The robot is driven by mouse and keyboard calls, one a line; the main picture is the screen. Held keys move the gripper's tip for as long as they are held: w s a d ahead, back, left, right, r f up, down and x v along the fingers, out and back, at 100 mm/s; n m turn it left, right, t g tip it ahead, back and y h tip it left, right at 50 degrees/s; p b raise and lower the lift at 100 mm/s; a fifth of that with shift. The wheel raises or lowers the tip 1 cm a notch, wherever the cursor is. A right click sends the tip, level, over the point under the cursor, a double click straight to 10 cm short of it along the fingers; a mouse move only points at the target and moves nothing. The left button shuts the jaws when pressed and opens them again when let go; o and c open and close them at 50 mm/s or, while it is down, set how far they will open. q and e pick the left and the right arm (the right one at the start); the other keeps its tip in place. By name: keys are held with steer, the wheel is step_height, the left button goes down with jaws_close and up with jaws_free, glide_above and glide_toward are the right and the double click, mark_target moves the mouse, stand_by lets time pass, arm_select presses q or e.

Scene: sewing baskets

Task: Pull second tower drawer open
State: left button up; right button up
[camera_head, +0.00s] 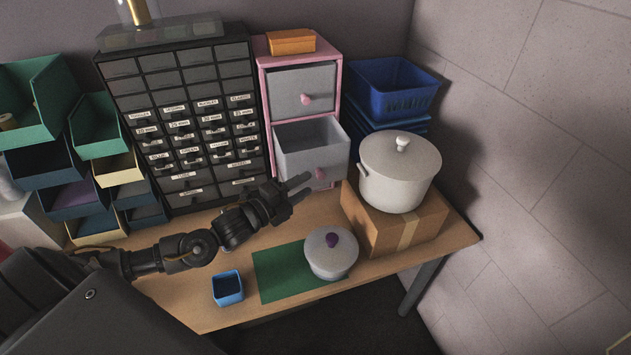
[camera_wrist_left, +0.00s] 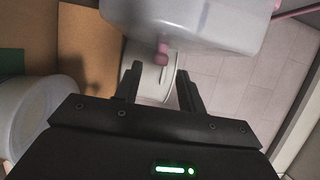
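The pink-framed drawer tower (camera_head: 262,85) stands at the back of the table. Its upper grey drawer (camera_head: 303,88) is shut, with a pink knob. Its second drawer (camera_head: 310,150) is pulled out, showing its hollow inside; it also shows in the left wrist view (camera_wrist_left: 205,22). The second drawer's pink knob (camera_head: 320,173) is on its front. My left gripper (camera_head: 304,187) is open and empty, just below and left of that knob. In the left wrist view the knob (camera_wrist_left: 162,50) sits beyond the open fingertips (camera_wrist_left: 158,80), apparently apart from them. My right gripper is out of view.
A white lidded pot (camera_head: 400,175) stands on a cardboard box (camera_head: 385,225) right of the drawer. A smaller lidded pot (camera_head: 331,258) sits on a green mat (camera_head: 275,272). A small blue box (camera_head: 227,289) is nearer. A black labelled drawer cabinet (camera_head: 190,120) stands left of the tower.

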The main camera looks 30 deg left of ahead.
arm_select(q)
steer(key=shift+b+v, duration=0.35)
steer(key=shift+v, duration=1.8)
